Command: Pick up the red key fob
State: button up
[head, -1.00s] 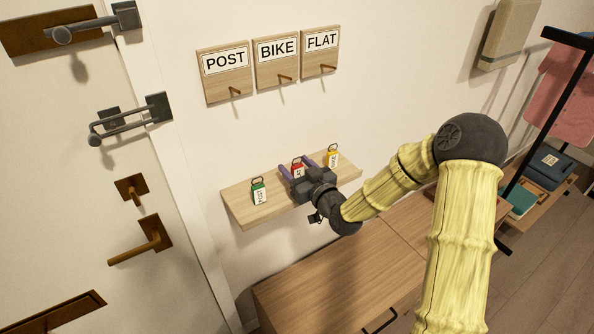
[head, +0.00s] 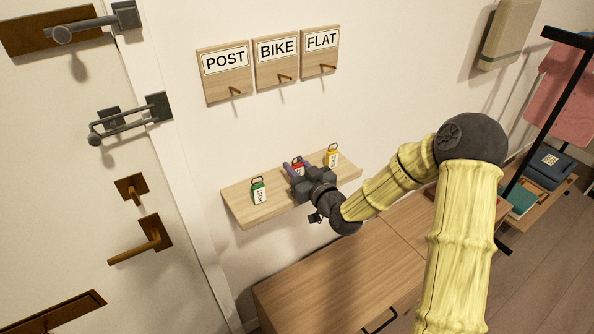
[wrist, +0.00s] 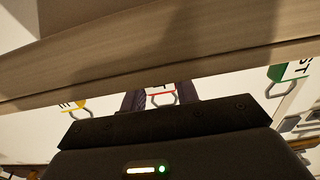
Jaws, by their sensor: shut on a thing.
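The red key fob (head: 297,162) is at the middle of the small wooden shelf (head: 240,205), mostly hidden behind my gripper (head: 296,172). My gripper is shut on it, with a purple finger on each side. In the wrist view the red fob (wrist: 161,98) shows as a white label with a red edge and a grey ring between the two dark fingers (wrist: 160,99). The fob appears to be still at the shelf; whether it touches the wood cannot be told.
A green POST fob (head: 258,191) stands left of my gripper and a yellow BIKE fob (head: 332,157) stands right, both close. Above, wall plaques POST (head: 225,62), BIKE (head: 277,49) and FLAT (head: 320,40) carry pegs. A wooden cabinet (head: 330,270) is below.

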jog(key=shift+r, duration=0.15)
notch_tip(320, 180, up, 10)
jog(key=shift+f, duration=0.1)
dwell(0.3)
dwell(0.8)
